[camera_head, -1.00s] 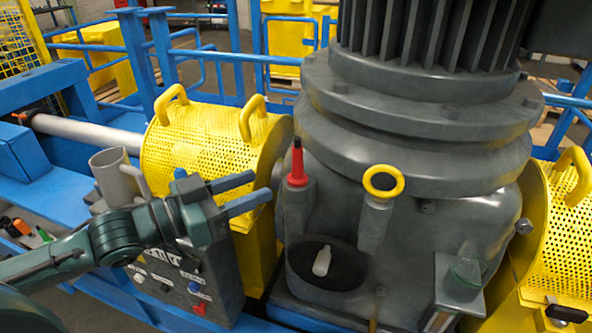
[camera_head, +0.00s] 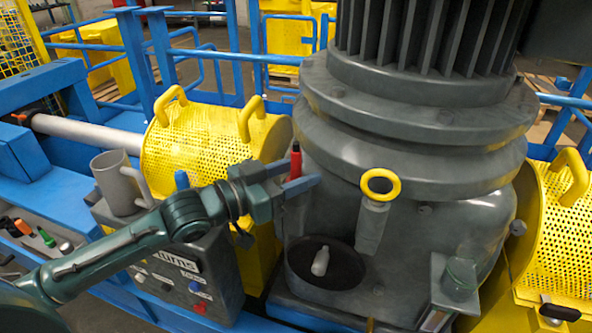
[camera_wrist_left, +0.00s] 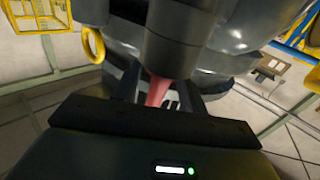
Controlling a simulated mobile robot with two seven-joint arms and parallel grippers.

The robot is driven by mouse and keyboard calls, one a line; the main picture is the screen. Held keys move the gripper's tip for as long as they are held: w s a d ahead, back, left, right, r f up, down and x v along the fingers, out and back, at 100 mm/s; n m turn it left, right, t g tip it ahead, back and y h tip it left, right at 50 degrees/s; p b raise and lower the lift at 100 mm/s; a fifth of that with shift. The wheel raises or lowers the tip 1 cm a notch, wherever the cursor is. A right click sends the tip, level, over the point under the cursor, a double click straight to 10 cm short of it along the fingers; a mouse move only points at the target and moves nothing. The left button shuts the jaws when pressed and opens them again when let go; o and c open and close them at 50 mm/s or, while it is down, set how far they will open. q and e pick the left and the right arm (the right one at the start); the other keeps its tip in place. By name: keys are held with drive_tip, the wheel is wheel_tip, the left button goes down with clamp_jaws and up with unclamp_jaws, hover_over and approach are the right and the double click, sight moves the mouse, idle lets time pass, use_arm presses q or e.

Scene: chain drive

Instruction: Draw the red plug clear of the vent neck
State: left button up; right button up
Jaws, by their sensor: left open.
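The red plug (camera_head: 296,158) stands upright in the dark grey vent neck on the left shoulder of the gear housing. Its slim, dark-tipped top shows above my left gripper (camera_head: 300,174), while its wider base is hidden behind the fingers. My left gripper is open, with its two blue fingers on either side of the plug. In the left wrist view the plug (camera_wrist_left: 157,90) shows between the dark fingers, next to the dark cylinder of the neck (camera_wrist_left: 176,40). I cannot tell whether either finger touches it. My right gripper is not in view.
A yellow ring-topped dipstick (camera_head: 381,185) rises just right of the plug. A yellow perforated guard (camera_head: 205,140) stands behind my left arm. A grey mug (camera_head: 115,185) sits on the control box (camera_head: 175,265).

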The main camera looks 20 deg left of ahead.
sight(296, 151)
use_arm(q)
drive_tip(key=shift+c, duration=0.3)
clamp_jaws()
drive_tip(key=shift+r+p, duration=2.95)
drive_tip(key=shift+r, duration=1.6)
